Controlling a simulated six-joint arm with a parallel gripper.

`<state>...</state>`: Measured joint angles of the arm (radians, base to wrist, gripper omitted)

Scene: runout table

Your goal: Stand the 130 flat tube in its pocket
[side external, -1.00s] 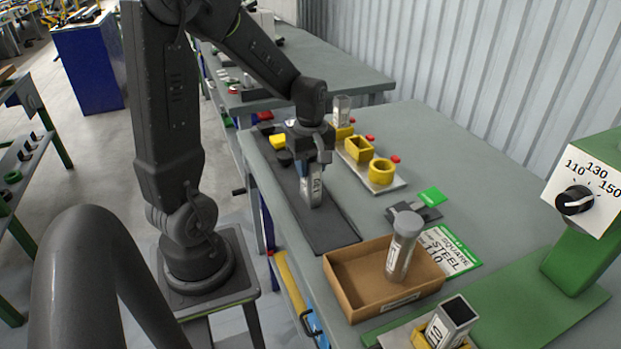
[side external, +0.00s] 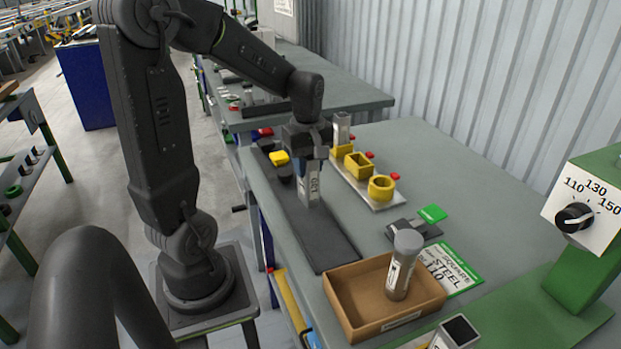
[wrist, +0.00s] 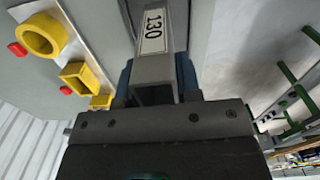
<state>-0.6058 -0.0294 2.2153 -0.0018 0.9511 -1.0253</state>
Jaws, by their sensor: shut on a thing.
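My gripper (side external: 310,160) is shut on the grey flat tube (side external: 310,190), which hangs upright above the long dark mat (side external: 325,240). The wrist view shows its "130" label (wrist: 154,30) and its open end between the fingers. Whether its lower end touches the mat is hard to tell. Right of my gripper, a pale plate (side external: 386,204) carries yellow pockets: a round one (side external: 382,188), a square one (side external: 358,166) and a partly hidden one (side external: 343,151) at the far end. A grey tube (side external: 341,126) stands at that far pocket.
A cardboard box (side external: 345,322) holds a leaning round tube (side external: 404,262). A green-and-white card (side external: 455,268), a green block (side external: 432,213) and a green stand with a dial (side external: 573,217) are at the right. Another tube (side external: 455,333) is at the front edge.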

